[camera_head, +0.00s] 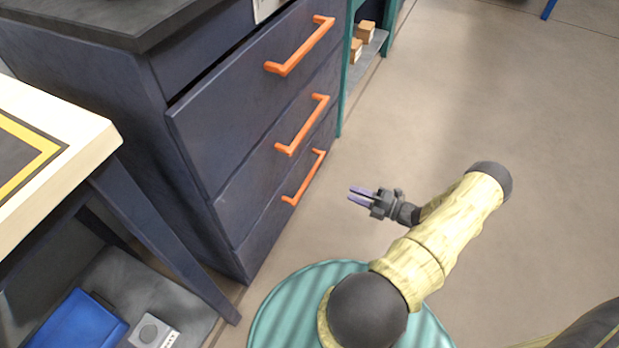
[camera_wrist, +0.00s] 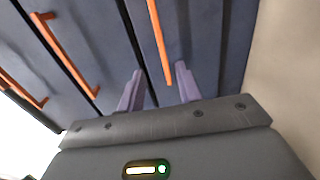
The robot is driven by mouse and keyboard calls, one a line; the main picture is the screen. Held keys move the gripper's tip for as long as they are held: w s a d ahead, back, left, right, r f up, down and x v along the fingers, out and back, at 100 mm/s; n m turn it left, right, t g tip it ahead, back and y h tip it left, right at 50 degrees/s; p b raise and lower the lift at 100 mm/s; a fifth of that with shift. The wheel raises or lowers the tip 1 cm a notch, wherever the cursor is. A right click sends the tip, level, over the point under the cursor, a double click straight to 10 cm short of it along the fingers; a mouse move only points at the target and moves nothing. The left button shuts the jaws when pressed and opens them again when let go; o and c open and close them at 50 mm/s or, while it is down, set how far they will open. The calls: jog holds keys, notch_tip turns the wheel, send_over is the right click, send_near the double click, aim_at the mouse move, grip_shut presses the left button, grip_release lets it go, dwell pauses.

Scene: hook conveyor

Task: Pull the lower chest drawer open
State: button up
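The dark blue-grey chest has three visible drawers, each with an orange bar handle. The lower drawer (camera_head: 268,232) looks closed, and its handle (camera_head: 303,178) is the lowest of the three. My gripper (camera_head: 350,194) is open and empty, with two purple fingers pointing toward the chest. It stands to the right of the lower handle, apart from it. In the wrist view, an orange handle (camera_wrist: 159,42), which looks like the lower one, lines up between the spread fingertips (camera_wrist: 160,72). The fingers do not visibly touch it.
The middle handle (camera_head: 302,125) and upper handle (camera_head: 300,46) are above. The top drawer front (camera_head: 235,100) stands slightly proud. A teal shelf (camera_head: 345,85) stands behind.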

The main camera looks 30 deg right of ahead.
aim_at(310, 176)
jog(key=b+x, duration=0.6)
jog(key=x, duration=1)
jog(key=shift+w+a+f+b, duration=0.1)
jog(key=shift+b, duration=0.2)
jog(key=shift+w+a, duration=0.15)
jog(key=shift+w, duration=0.05)
grip_shut()
